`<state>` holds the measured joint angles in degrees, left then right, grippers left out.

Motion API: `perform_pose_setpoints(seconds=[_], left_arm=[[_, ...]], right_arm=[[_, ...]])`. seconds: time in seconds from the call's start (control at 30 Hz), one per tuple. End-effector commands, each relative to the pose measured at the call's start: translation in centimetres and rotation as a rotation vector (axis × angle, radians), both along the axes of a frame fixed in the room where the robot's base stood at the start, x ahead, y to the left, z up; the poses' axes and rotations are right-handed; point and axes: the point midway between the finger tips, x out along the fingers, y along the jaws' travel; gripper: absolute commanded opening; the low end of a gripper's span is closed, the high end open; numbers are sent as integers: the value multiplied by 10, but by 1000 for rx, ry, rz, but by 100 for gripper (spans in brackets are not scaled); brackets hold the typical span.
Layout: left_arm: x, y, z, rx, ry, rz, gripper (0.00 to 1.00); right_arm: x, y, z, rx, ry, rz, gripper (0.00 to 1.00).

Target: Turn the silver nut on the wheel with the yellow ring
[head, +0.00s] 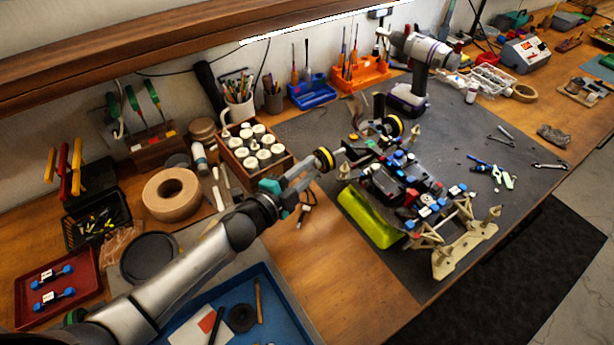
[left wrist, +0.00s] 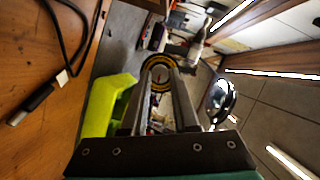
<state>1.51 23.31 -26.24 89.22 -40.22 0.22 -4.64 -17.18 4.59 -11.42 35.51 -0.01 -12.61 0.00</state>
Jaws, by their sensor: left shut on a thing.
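The RC car (head: 405,190) sits on the dark bench mat, with a lime-green body part (head: 368,215) at its side. A black wheel with a yellow ring (head: 324,159) is at its near left corner, and the ring also shows in the left wrist view (left wrist: 146,68). My left gripper (head: 312,176) reaches this wheel from the left. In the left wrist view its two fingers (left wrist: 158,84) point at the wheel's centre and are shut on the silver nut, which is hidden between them. My right gripper is not in view.
A wooden box of white-lidded jars (head: 283,167) stands close behind my gripper. A power tool (head: 408,98) stands behind the car. Bare wood lies in front of the car.

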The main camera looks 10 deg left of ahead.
Motion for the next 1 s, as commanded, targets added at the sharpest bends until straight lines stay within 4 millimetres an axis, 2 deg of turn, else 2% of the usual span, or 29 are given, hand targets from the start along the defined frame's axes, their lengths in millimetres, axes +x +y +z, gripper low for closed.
perform_pose_setpoints(seconds=[0.1,0.3,0.8,0.83,1.0], left_arm=[[0,0,-4,37,-37,2,0],[0,0,-2,76,-75,1,0],[0,0,-1,89,-87,1,0],[0,0,-1,89,-87,0,29],[0,0,-1,88,-87,0,48]], right_arm=[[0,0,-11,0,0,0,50],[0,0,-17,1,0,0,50],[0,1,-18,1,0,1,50],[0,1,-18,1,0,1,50],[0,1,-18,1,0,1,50]])
